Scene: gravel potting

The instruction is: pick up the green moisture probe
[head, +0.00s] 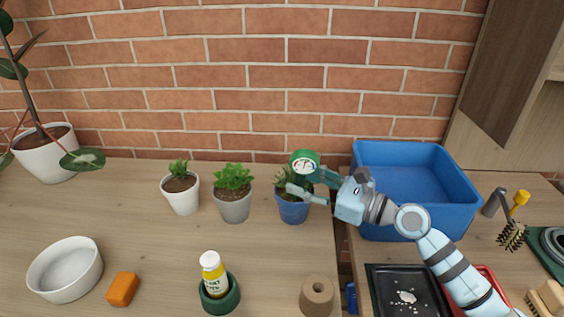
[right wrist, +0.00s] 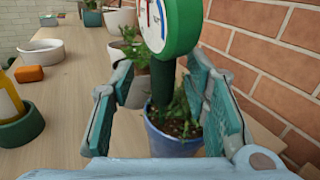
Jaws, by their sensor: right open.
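The green moisture probe (head: 305,162) has a round green head with a white dial and stands in the blue pot (head: 292,210), which holds a small plant. In the right wrist view the probe's green head (right wrist: 182,25) is large, and its dark stem runs down into the soil of the blue pot (right wrist: 170,146). My right gripper (head: 307,184) is open at the blue pot. In the right wrist view its two fingers (right wrist: 170,105) stand on either side of the stem, below the head, with gaps. My left gripper is not in view.
A grey pot (head: 234,211) and a white pot (head: 183,199) with plants stand left of the blue pot. A blue bin (head: 405,230) is close on the right. A yellow bottle (head: 213,270) in a green holder and a brown twine roll (head: 317,293) stand in front.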

